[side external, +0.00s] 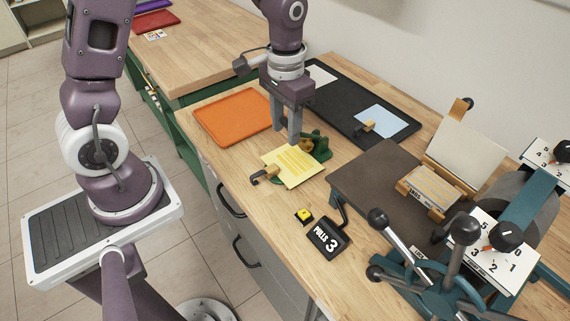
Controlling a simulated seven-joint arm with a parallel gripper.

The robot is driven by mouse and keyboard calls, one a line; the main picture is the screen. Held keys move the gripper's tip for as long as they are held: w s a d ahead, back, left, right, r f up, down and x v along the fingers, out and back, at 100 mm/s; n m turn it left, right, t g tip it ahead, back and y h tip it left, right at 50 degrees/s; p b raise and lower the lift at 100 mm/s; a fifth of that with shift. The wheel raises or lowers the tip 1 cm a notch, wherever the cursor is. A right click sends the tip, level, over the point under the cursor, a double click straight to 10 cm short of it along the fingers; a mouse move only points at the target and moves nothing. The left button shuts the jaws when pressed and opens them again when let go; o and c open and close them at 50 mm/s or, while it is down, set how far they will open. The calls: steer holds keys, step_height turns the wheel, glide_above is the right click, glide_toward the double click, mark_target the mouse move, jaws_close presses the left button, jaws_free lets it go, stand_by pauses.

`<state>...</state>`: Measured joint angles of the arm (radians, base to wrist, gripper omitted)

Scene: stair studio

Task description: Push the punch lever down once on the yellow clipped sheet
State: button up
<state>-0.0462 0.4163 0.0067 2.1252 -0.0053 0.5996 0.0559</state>
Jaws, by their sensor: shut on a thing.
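Darker lines show on the sheet. The green punch (321,148) stands at the sheet's far right edge. My gripper (295,139) points down at the punch, its fingertips at the punch's lever, just behind the sheet. The fingers are close together and shut on the lever. They partly hide the lever, so how far down it is cannot be told.
An orange tray (233,117) lies to the left. A black mat (350,105) with a blue sheet (381,120) lies behind. A dark board (365,183) and teal lever machine (430,270) stand right.

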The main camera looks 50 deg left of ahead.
mark_target(274, 166)
steer(key=shift+s+f, duration=0.7)
steer(key=shift+f, duration=0.1)
steer(key=shift+s+f, duration=0.4)
steer(key=shift+f, duration=0.25)
steer(key=shift+s+f, duration=0.4)
steer(key=shift+f, duration=0.25)
steer(key=shift+s+f, duration=0.3)
steer(key=shift+f, duration=0.5)
steer(key=shift+w+f, duration=0.15)
steer(key=shift+f, duration=0.4)
steer(key=shift+r, duration=0.1)
steer(key=shift+r, duration=0.5)
steer(key=o, duration=1.8)
steer(key=shift+c, duration=0.2)
steer(key=s+r, duration=0.6)
steer(key=r, duration=0.2)
